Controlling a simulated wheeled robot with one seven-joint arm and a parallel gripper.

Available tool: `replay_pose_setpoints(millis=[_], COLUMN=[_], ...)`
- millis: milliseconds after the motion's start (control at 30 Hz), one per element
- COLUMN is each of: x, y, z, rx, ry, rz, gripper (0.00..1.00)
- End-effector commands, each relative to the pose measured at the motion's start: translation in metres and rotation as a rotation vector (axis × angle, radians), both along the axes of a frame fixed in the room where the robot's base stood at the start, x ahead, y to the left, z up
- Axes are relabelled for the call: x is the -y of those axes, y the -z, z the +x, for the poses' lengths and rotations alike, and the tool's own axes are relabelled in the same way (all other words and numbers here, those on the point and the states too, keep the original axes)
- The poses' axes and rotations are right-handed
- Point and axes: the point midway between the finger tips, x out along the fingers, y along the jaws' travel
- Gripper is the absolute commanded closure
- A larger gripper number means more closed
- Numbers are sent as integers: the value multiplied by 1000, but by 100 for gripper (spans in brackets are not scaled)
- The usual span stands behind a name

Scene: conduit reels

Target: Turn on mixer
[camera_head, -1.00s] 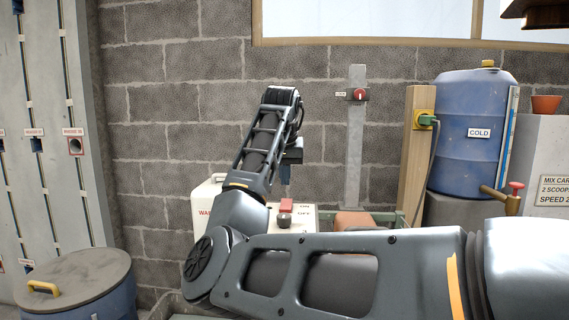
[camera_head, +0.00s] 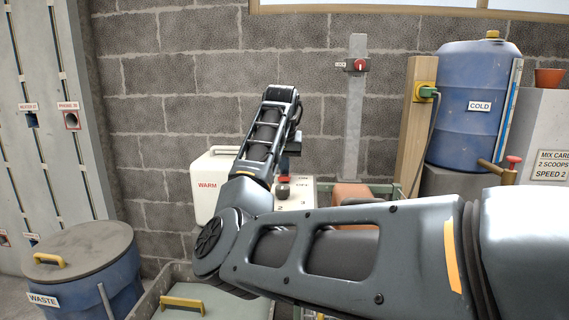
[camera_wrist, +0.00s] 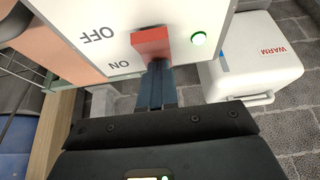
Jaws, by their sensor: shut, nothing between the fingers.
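The mixer's white control box (camera_head: 304,200) is in the middle of the head view, with an ON label, a dark knob (camera_head: 283,194) and a small red part above it. My gripper (camera_wrist: 157,66) is shut and empty. Its fingertips are right at the red switch's lower edge, on the ON side; I cannot tell whether they touch. My forearm hides the lower mixer in the head view.
A white WARM canister (camera_head: 207,190) stands left of the box and shows in the wrist view (camera_wrist: 262,65). A blue WASTE drum (camera_head: 85,280) stands at lower left. A blue COLD barrel (camera_head: 465,125) is at right. A post with a red LOCK switch (camera_head: 356,65) stands behind.

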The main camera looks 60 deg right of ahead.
Motion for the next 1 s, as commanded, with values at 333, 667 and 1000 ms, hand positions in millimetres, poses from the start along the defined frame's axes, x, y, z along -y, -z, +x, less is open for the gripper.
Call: replay_pose_setpoints(millis=[333, 667, 1000], x=[-2, -14, -15], y=[-1, -3, -3], z=[-1, -6, -6], rx=[-1, 0, 0], ry=[0, 0, 0], rz=[0, 1, 1], gripper=[100, 100, 100])
